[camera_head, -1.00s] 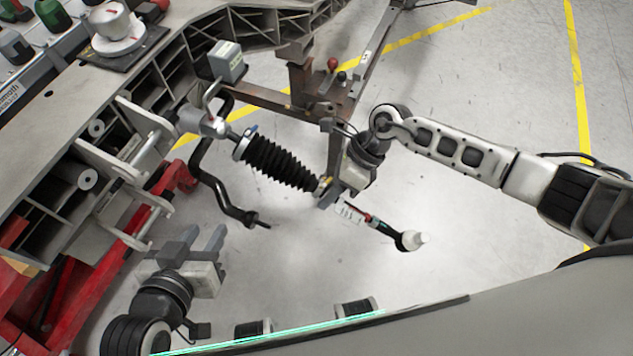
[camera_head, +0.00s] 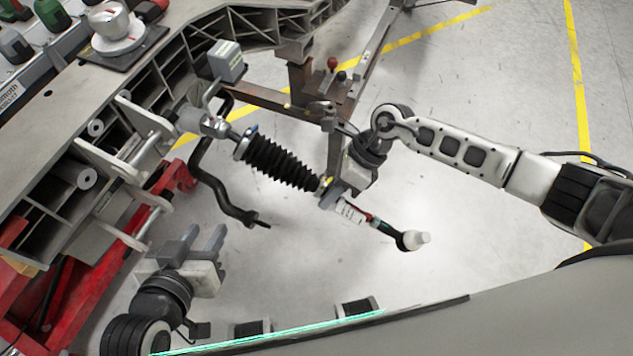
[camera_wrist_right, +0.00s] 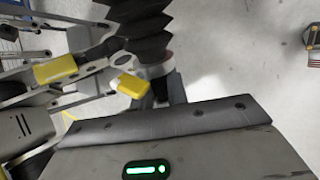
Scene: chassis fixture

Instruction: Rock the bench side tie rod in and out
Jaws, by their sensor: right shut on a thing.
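The bench side tie rod (camera_head: 354,213) runs down and right from a black ribbed boot (camera_head: 280,164) to a ball end with a white tip (camera_head: 415,240). The boot also shows in the right wrist view (camera_wrist_right: 140,25). My right gripper (camera_head: 333,190) is shut on the tie rod just past the boot's outer end; its fingers partly hide the rod there. My left gripper (camera_head: 200,243) is open and empty at lower left, apart from the rod.
A grey metal chassis (camera_head: 205,45) with brackets stands at the left above a red stand (camera_head: 120,240). A black curved bar (camera_head: 212,180) hangs beside the boot. A brown metal post (camera_head: 300,80) stands behind my right gripper. The floor (camera_head: 480,280) at right is clear.

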